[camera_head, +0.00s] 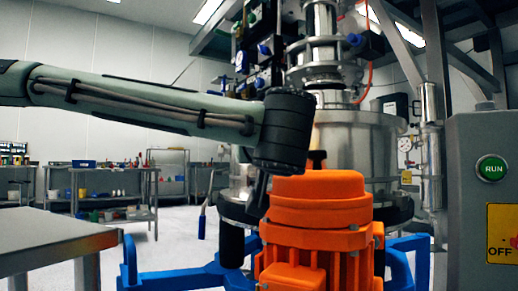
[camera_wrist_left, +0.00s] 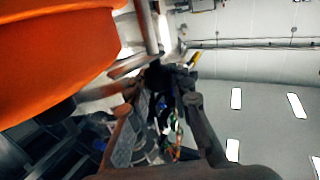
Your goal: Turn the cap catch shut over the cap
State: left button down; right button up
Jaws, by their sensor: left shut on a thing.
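My left gripper (camera_head: 262,190) reaches down behind the left side of the orange motor housing (camera_head: 318,215), close to the steel vessel. Its fingertips are mostly hidden by the housing in the head view. In the left wrist view the two fingers (camera_wrist_left: 160,88) close around a small dark part (camera_wrist_left: 157,76), which appears to be the cap catch; its shape is too dark to make out. The cap cannot be told apart in either view. My right gripper is not in view.
The orange housing also fills the upper left of the left wrist view (camera_wrist_left: 55,45). The steel vessel (camera_head: 352,150) stands behind it on a blue frame (camera_head: 185,278). A grey control cabinet (camera_head: 470,150) stands at right, and a grey table (camera_head: 50,240) at left.

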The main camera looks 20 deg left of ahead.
pick_arm(q)
jog(key=c, duration=1.3)
grip_release()
jog(key=shift+c, duration=0.2)
jog(key=v, duration=0.7)
jog(key=shift+s, duration=0.15)
jog(key=shift+d, duration=0.1)
jog(key=shift+s, duration=0.1)
